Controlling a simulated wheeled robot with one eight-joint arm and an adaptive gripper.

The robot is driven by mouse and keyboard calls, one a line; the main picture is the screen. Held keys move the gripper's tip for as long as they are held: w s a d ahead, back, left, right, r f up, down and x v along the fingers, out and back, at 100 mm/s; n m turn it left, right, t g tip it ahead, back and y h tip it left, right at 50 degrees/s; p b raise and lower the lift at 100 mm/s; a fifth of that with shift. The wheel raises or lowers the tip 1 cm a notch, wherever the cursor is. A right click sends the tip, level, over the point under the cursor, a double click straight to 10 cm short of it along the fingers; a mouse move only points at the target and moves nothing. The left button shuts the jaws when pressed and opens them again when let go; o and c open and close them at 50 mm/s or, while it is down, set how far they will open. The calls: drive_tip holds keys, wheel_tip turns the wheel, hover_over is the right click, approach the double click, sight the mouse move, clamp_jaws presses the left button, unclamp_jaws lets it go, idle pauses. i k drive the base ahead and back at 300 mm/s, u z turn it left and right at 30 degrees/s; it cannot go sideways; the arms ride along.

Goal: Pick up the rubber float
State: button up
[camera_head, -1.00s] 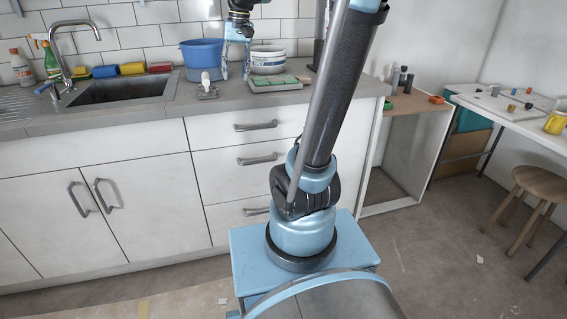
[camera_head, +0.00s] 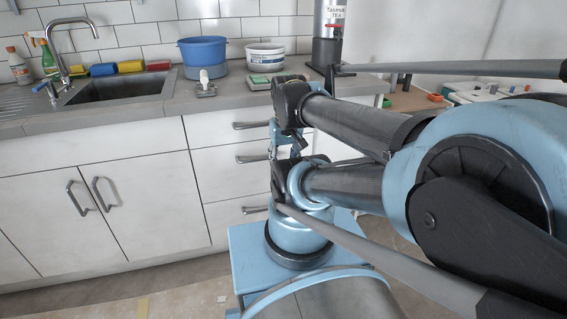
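I cannot pick out the rubber float with certainty. A small grey flat piece with an upright white handle-like part (camera_head: 205,85) lies on the counter in front of the blue bucket, and it may be the float. My gripper (camera_head: 278,142) hangs low in front of the drawers, close to my arm's base and well below the countertop. Its light blue fingers are partly hidden by my dark arm links. I cannot tell whether they are open or hold anything.
The counter (camera_head: 150,112) holds a blue bucket (camera_head: 203,61), a white tub (camera_head: 265,58), a green-topped flat item (camera_head: 260,82) partly behind my arm, and a tea dispenser (camera_head: 328,35). Coloured sponges (camera_head: 130,66) line the sink (camera_head: 118,90). Drawers (camera_head: 225,160) stand close to my gripper.

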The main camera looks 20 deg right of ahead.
sight(206, 87)
drive_tip(key=u, duration=1.8)
drive_tip(key=k, duration=0.35)
drive_tip(key=z, duration=1.65)
